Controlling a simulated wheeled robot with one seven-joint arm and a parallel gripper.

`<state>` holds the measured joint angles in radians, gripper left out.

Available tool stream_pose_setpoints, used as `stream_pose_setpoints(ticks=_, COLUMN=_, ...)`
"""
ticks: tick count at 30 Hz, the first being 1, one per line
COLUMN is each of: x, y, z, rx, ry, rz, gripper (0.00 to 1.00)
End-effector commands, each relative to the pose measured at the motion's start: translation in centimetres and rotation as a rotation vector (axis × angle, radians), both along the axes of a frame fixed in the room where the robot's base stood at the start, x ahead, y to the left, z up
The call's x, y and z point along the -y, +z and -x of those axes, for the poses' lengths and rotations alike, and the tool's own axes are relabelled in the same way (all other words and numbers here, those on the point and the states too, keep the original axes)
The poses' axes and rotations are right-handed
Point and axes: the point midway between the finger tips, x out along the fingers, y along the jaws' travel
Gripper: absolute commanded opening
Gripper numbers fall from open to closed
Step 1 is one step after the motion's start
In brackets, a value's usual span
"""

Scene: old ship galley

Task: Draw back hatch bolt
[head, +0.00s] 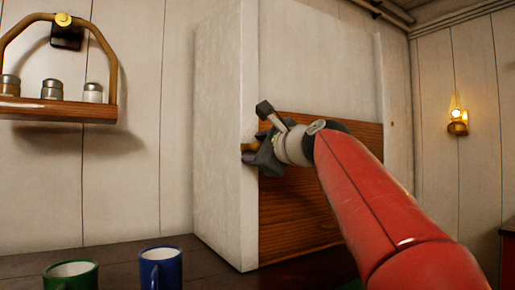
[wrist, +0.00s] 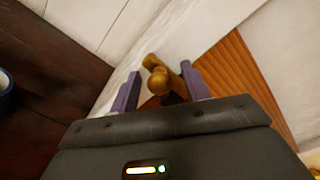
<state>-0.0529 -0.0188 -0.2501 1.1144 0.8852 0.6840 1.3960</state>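The brass hatch bolt (wrist: 158,79) lies between the two purple fingers of my gripper (wrist: 161,71) in the wrist view. Gaps show on both sides of the brass, so the fingers look open around it and not closed on it. In the head view a bit of the brass bolt (head: 247,147) shows at the edge of the white casing, mostly hidden by my gripper (head: 257,156). The brown wooden hatch panel (head: 298,218) is set in the casing's front, and its grain shows at the right in the wrist view (wrist: 240,75).
The white casing (head: 222,140) stands on a dark counter (head: 205,268). A green mug (head: 70,276) and a blue mug (head: 161,270) stand at the front left. A hanging shelf (head: 60,109) with jars is at the left wall, and a lamp (head: 457,122) at the right.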

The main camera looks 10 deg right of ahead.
Motion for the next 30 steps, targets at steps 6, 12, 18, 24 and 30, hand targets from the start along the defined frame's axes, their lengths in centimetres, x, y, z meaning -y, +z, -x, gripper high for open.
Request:
stream_pose_setpoints(ticks=6, x=0.0, y=0.0, z=0.0, rx=-0.001, ry=0.001, rz=0.0, gripper=0.19)
stream_pose_setpoints(ticks=12, x=0.0, y=-0.1, z=0.0, rx=-0.002, ry=0.0, rz=0.0, gripper=0.0)
stream_pose_setpoints(ticks=18, x=-1.6, y=0.1, z=0.5, rx=-0.006, ry=0.004, rz=-0.003, gripper=0.0)
stream_pose_setpoints(ticks=24, x=-3.6, y=-0.2, z=1.2, rx=-0.007, ry=0.003, rz=-0.002, gripper=0.0)
stream_pose_setpoints(ticks=30, x=-3.8, y=-0.3, z=1.2, rx=-0.008, ry=0.006, rz=-0.003, gripper=0.0)
